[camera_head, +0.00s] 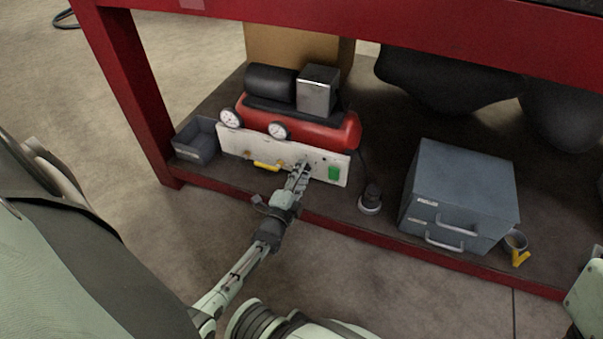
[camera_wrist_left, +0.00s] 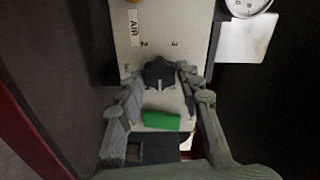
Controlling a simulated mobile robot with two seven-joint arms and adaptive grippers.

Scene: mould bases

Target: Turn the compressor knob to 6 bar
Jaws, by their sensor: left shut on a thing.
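The red compressor (camera_head: 310,128) sits on the low shelf with a pale control panel (camera_head: 225,139) on its front. The dark knob (camera_wrist_left: 158,71) is on this panel in the wrist view, with a light pointer mark and the numbers 2 and 3 printed around it. A label reads AIR. My left gripper (camera_head: 303,168) reaches the panel's right part; in the wrist view the left gripper (camera_wrist_left: 160,82) has its fingers on both sides of the knob, shut on it. A green block (camera_head: 334,173) is beside it on the panel. The needle readings are too small to tell.
Two round gauges (camera_head: 279,130) stand above the panel. A yellow handle (camera_head: 267,166) is on the panel. The red bench leg (camera_head: 140,90) stands at left.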

